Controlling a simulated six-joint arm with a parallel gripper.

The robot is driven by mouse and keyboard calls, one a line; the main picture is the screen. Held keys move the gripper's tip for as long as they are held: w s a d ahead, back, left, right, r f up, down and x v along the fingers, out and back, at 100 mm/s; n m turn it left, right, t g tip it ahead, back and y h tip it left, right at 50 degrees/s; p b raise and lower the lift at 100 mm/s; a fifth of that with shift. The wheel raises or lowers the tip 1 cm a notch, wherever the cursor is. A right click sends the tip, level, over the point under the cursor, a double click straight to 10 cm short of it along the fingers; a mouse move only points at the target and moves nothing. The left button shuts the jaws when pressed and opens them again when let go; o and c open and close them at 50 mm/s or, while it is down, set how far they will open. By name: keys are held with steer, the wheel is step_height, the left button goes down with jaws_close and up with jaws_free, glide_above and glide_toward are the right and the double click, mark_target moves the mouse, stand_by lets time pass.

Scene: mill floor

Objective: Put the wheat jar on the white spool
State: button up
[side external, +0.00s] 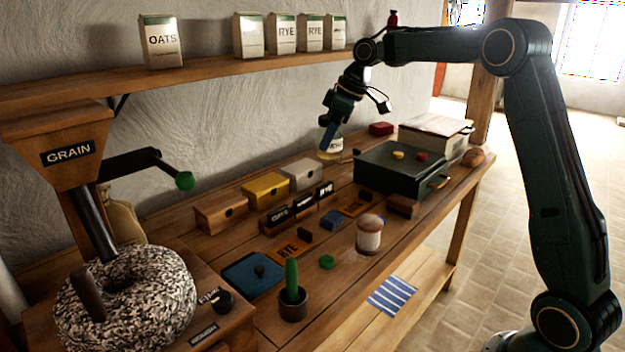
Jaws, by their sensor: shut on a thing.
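My gripper (331,134) is shut on a pale jar (331,149) with a small dark-lettered label, too small to read surely; it looks like the wheat jar. The jar hangs near the wall side of the workbench, left of the dark green box, and appears raised above the bench. My fingers hide its top. The white spool (369,238), with a brownish round top, stands upright on the bench nearer the camera, to the right of and below the jar in the picture. Nothing stands on the spool.
Wooden, yellow and grey boxes (265,190) line the wall side. A shelf (200,75) is above.

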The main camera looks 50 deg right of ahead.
step_height(320, 180, up, 4)
glide_above(371, 222)
steer(key=shift+r, duration=0.2)
step_height(371, 222, down, 16)
stand_by(0.5)
steer(key=shift+f, duration=2)
steer(key=shift+f, duration=0.2)
steer(key=o, duration=1.2)
steer(key=shift+r, duration=0.1)
